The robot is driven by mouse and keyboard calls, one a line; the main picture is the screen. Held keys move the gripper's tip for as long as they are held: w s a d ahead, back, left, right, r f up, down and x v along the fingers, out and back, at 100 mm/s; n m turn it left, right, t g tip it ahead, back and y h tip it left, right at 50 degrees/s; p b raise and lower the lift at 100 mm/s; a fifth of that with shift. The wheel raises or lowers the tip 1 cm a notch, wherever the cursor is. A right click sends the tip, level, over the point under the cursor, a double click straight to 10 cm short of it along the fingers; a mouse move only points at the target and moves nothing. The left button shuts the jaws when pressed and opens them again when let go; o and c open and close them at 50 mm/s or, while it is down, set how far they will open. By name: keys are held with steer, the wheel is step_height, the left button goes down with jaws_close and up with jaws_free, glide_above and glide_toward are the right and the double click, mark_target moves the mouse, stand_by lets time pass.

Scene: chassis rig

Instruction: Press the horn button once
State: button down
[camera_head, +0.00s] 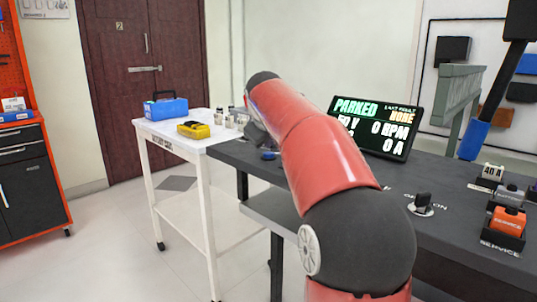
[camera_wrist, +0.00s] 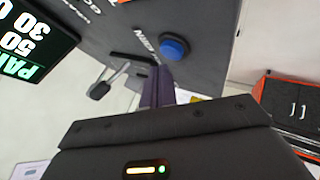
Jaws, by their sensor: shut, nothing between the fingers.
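A round blue push button (camera_wrist: 174,48) stands on the dark bench top in the wrist view, with a white label beside it that I cannot read surely. The same blue button (camera_head: 269,155) shows small in the head view, left of my red arm. My gripper (camera_wrist: 158,78) is shut and empty in the wrist view. Its fingertips are close to the button in the picture, with a visible gap below it; their height above the bench is hard to tell. In the head view my arm hides most of the gripper.
A display (camera_head: 375,127) reading PARKED and 0 RPM stands behind my arm. A rotary switch (camera_head: 423,204) and an orange service block (camera_head: 508,220) sit on the right of the bench. A white cart (camera_head: 170,135) holds a blue toolbox (camera_head: 166,108) and a yellow meter (camera_head: 194,130).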

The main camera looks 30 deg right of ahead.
mark_target(269, 155)
steer(key=shift+f, duration=0.15)
stand_by(0.5)
steer(key=shift+f, duration=0.3)
steer(key=shift+f+b, duration=0.4)
steer(key=shift+b, duration=0.1)
stand_by(0.7)
steer(key=shift+r, duration=0.15)
steer(key=shift+r+p, duration=0.7)
steer(key=shift+p, duration=0.15)
steer(key=shift+r, duration=0.1)
step_height(269, 155, up, 5)
steer(key=p, duration=0.5)
